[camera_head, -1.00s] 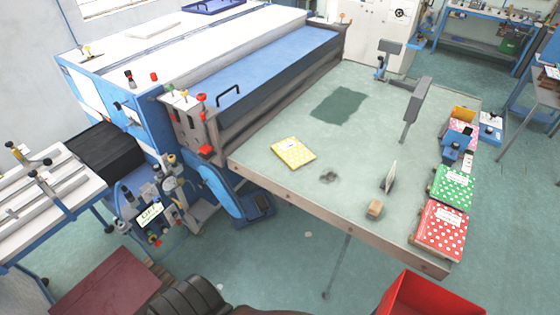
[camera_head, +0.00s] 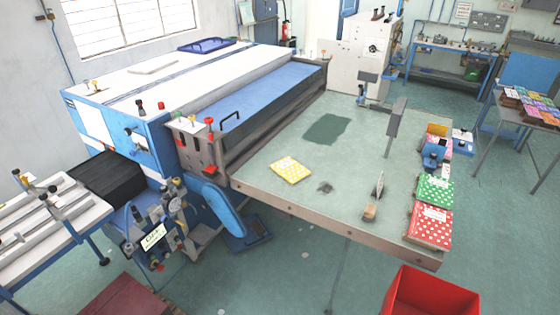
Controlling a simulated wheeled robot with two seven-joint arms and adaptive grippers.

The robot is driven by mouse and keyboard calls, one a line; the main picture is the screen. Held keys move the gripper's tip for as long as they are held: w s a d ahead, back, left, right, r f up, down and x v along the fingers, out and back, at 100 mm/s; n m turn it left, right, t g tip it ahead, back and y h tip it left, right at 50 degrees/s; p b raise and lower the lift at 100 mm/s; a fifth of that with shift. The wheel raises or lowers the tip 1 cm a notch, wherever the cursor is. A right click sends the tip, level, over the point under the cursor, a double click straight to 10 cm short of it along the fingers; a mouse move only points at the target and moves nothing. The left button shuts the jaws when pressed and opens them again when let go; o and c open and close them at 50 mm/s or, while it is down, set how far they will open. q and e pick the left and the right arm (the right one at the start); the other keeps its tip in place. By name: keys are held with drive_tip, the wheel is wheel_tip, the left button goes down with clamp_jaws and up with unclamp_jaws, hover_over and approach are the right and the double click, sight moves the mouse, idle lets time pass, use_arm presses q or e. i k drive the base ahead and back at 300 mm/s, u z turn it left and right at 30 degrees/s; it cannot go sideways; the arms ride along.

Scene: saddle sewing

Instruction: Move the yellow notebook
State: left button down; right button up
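The yellow notebook (camera_head: 291,170) has white dots and a pale label. It lies flat on the green top of the machine table (camera_head: 270,193), left of the middle and near the front edge. Nothing touches or covers it. Neither of my grippers shows in the head view.
A green dotted notebook (camera_head: 435,190) and a red dotted notebook (camera_head: 430,226) lie along the table's right edge. A small wooden block (camera_head: 369,213) and an upright plate (camera_head: 379,186) stand nearby. A red bin (camera_head: 432,292) is on the floor in front.

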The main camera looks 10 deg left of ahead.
sight(290, 170)
drive_tip(key=u, duration=0.4)
drive_tip(key=i, duration=1.7)
drive_tip(key=z, duration=0.45)
